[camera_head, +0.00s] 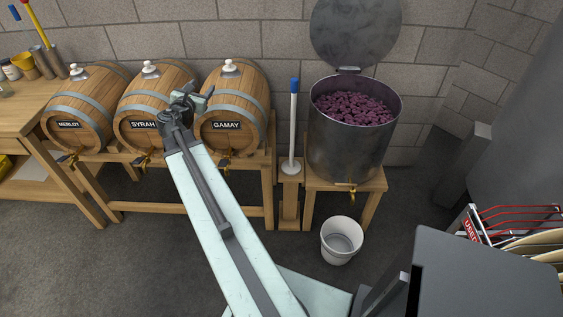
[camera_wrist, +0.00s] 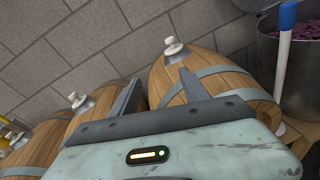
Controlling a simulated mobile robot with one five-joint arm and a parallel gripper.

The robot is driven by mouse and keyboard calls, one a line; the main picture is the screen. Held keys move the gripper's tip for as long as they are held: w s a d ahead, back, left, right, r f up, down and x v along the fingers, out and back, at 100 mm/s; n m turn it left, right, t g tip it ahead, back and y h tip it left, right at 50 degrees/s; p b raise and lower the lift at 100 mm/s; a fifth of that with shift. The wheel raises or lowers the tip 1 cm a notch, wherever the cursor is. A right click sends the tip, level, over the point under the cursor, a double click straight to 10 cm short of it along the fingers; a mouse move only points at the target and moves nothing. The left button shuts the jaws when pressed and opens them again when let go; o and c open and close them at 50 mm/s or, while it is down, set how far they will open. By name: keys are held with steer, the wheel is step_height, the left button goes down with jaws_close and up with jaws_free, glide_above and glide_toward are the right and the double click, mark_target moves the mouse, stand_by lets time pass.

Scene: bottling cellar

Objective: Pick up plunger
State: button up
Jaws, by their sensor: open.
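The plunger (camera_head: 293,125) stands upright on a small wooden stand (camera_head: 290,205), between the Gamay barrel and the steel vat. It has a blue grip, a white shaft and a pale round base. My gripper (camera_head: 188,98) is to the left of the plunger in the head view, in front of the Syrah and Gamay barrels. In the wrist view my gripper (camera_wrist: 159,78) has its two fingers apart, with nothing held between them.
The Merlot (camera_head: 88,95), Syrah (camera_head: 140,90) and Gamay (camera_head: 240,85) barrels lie on a wooden rack. The open vat (camera_head: 345,150) holds dark grapes. A white bucket (camera_head: 341,248) stands on the floor before it. A wire rack (camera_head: 510,225) is at the right.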

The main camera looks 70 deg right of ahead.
mark_target(294, 85)
steer(key=s+d+f+g+b, duration=0.1)
steer(key=s+d+g, duration=0.1)
steer(key=s+d, duration=0.3)
steer(key=s+d+f+m+g+h+b, duration=0.1)
steer(key=s+d, duration=0.5)
steer(key=s, duration=0.6)
steer(key=s+d+f+g+h+b, duration=0.1)
steer(key=s+d+f+g+b, duration=0.1)
steer(key=s+d, duration=0.4)
steer(key=shift+s+d+f+g+b, duration=0.15)
steer(key=shift+s+g+b, duration=0.15)
steer(key=shift+s, duration=0.5)
steer(key=shift+s+d+f+g+b, duration=0.1)
steer(key=shift+s+g+b, duration=0.15)
steer(key=shift+s, duration=0.5)
steer(key=shift+d+m, duration=0.3)
steer(key=shift+d, duration=0.95)
steer(key=d, duration=0.5)
steer(key=shift+s+d+f+b, duration=0.1)
steer(key=shift+d+f+b, duration=0.15)
steer(key=shift+b, duration=0.1)
steer(key=shift+a, duration=0.15)
jaws_close()
